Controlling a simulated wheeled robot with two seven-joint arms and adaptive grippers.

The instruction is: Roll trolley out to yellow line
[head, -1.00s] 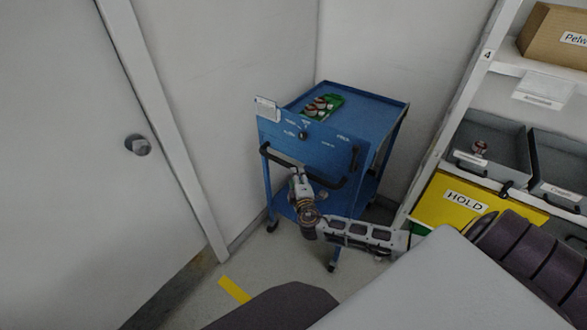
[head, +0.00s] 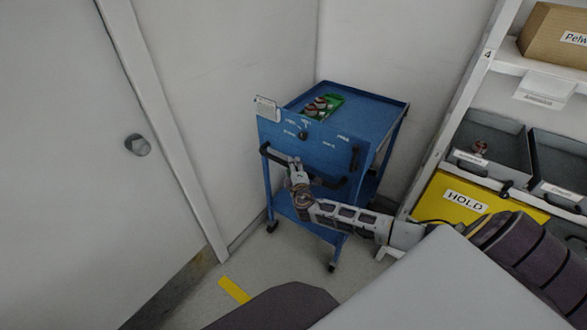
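The blue trolley (head: 330,135) stands in the corner between the walls and the shelving, on casters. Its black push handle (head: 330,183) runs across the front. My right gripper (head: 297,166), on the arm coming in from the right, is at the left part of this handle and overlaps it. The fingers are too small to tell whether they are open or closed around the bar. The yellow line (head: 234,290) is a short strip on the floor in front of the trolley, partly cut off by a dark part of mine. My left gripper is not in view.
A green tray (head: 333,99) with reddish round parts lies on the trolley top. A grey door (head: 60,150) is at left. Shelving at right holds a cardboard box (head: 555,35), grey bins (head: 490,148) and a yellow HOLD bin (head: 470,200). Floor left of the trolley is clear.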

